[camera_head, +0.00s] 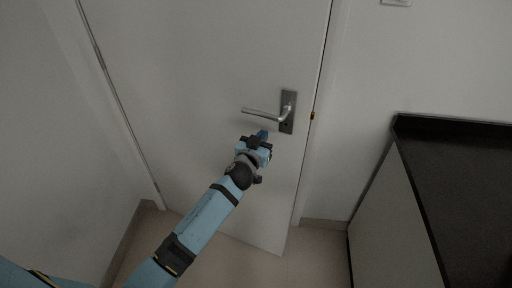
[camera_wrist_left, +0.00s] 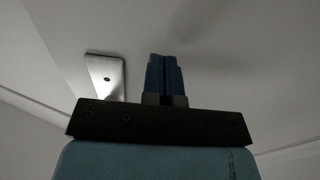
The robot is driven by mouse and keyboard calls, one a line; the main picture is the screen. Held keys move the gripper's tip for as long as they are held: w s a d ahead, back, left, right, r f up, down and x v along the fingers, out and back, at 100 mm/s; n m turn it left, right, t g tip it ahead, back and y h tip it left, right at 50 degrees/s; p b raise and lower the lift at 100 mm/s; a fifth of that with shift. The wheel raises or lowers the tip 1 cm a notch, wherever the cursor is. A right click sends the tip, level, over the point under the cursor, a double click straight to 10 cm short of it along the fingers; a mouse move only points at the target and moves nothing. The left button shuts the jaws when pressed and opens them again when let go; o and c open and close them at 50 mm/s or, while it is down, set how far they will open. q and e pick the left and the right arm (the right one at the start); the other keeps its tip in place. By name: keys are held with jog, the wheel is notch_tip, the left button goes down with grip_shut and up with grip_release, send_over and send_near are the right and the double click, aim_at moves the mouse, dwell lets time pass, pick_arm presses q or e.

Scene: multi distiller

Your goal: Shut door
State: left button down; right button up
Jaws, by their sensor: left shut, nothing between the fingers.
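The white door (camera_head: 205,70) fills the middle of the head view, with a steel lever handle (camera_head: 265,114) on a dark grey plate (camera_head: 288,111) near its right edge. The door's bottom right corner stands out over the floor, so it looks slightly ajar. My left gripper (camera_head: 263,134) is just below the lever, close to the door face; whether it touches the door I cannot tell. In the left wrist view its blue fingers (camera_wrist_left: 165,75) are together and empty, with the handle plate (camera_wrist_left: 106,75) to their left. My right gripper is not in view.
A cabinet with a black top (camera_head: 465,180) stands to the right of the door. A white wall (camera_head: 370,70) lies between them, with a light switch (camera_head: 397,2) at the top. Beige floor (camera_head: 310,265) is clear below the door. Another wall is at the left.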

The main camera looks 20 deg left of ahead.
pick_arm(q)
jog(key=shift+w, duration=0.6)
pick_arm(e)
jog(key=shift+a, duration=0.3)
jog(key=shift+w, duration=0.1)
